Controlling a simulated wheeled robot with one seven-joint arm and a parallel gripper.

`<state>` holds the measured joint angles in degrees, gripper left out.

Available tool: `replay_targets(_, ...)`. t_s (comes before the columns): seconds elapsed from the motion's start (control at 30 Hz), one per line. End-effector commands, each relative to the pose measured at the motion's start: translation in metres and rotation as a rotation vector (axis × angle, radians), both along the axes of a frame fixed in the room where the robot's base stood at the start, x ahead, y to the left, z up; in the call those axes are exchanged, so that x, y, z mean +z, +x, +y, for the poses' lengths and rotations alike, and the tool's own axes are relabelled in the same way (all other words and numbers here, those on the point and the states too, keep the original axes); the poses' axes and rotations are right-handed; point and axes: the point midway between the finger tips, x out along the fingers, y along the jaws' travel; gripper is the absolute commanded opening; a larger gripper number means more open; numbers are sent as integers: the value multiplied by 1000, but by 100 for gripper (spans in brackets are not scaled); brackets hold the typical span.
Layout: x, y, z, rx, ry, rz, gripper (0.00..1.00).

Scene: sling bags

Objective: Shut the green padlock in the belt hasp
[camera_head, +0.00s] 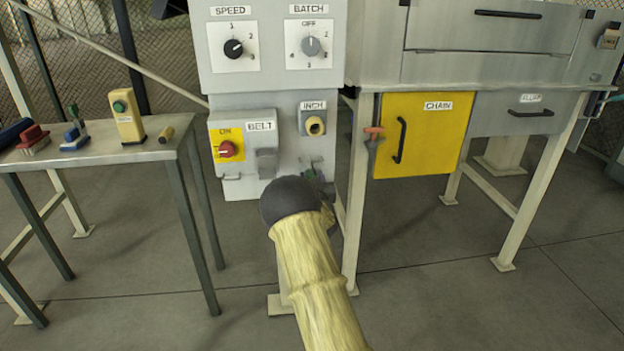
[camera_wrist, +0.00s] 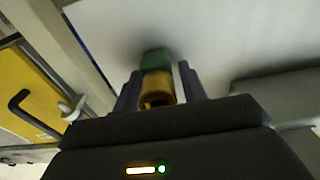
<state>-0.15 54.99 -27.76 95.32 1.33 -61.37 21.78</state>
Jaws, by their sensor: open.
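The green padlock (camera_wrist: 155,60) shows between the two fingers of my gripper (camera_wrist: 158,80) in the wrist view. A brassy piece with a dark hollow lies directly below it in that view; I cannot tell whether it belongs to the padlock. The fingers are open, one on each side. In the head view a bit of green (camera_head: 312,175) shows at the panel's lower right, just beyond my wrist, which hides the fingers. The red BELT knob (camera_head: 227,149) sits on a yellow plate (camera_head: 221,131). Small metal fittings, perhaps the hasp (camera_head: 232,177), are below it; their state is unclear.
A table (camera_head: 92,158) with a yellow box (camera_head: 126,116) stands left. Right is a bench with a yellow CHAIN door (camera_head: 425,140), and an orange-handled item (camera_head: 373,136) hangs by it.

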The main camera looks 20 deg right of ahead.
Motion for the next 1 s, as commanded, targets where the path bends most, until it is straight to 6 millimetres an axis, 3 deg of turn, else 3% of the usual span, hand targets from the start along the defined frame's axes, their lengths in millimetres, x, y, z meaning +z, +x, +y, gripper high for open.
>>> replay_targets(0.13, 0, 0, 0, 0, 0, 0, 40)
replay_targets(0.33, 0, 0, 0, 0, 0, 0, 1)
replay_targets(1.0, 17, -1, -1, -2, 0, -1, 0)
